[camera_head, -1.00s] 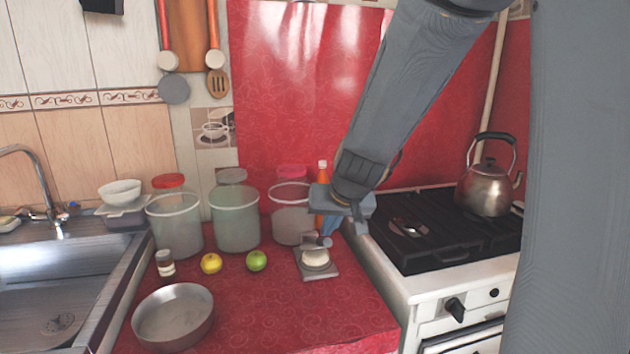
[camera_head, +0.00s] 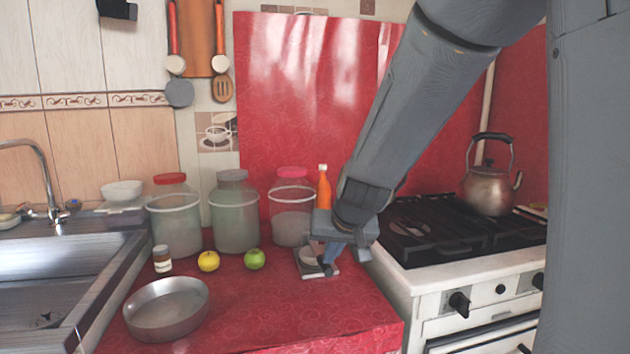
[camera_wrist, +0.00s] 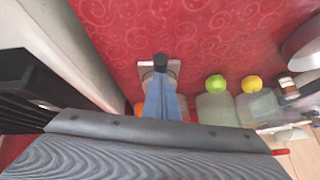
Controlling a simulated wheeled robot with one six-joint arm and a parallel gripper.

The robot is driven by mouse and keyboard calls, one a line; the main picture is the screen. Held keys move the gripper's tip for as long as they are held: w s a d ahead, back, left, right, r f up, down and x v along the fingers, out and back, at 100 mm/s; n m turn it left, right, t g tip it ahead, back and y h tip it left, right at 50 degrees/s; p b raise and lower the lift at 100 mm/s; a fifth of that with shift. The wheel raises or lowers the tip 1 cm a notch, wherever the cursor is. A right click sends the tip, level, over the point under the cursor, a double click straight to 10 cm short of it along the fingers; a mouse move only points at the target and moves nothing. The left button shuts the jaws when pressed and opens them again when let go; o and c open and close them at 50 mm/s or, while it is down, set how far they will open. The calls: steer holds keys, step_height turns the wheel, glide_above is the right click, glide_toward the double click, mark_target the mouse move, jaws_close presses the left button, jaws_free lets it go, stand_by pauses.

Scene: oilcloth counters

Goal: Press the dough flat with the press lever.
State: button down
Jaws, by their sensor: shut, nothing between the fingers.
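The press is a small grey plate (camera_head: 305,272) on the red counter, with a pale round shape (camera_head: 309,257) on it that is partly behind my gripper. I cannot tell how much of that is dough and how much the press's upper disc. My gripper (camera_head: 328,266) is shut and empty, pointing down at the right side of the press. In the wrist view, the blue fingers (camera_wrist: 161,90) reach to the dark lever knob (camera_wrist: 160,61) over the light plate (camera_wrist: 174,66). Contact with the knob is not clear. The lever's angle is hidden.
A green apple (camera_head: 254,259), a yellow apple (camera_head: 208,261), a small jar (camera_head: 162,259) and a metal pan (camera_head: 166,310) lie to the left. Large jars (camera_head: 235,215) and an orange bottle (camera_head: 324,188) stand behind. The stove (camera_head: 445,290) is close on the right.

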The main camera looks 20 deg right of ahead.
steer(key=shift+s+f+b, duration=0.15)
steer(key=shift+f+b, duration=0.2)
steer(key=shift+f, duration=0.3)
steer(key=shift+s+f+b, duration=0.15)
steer(key=shift+f+b, duration=0.15)
steer(key=shift+f, duration=0.35)
steer(key=shift+d+r, duration=0.1)
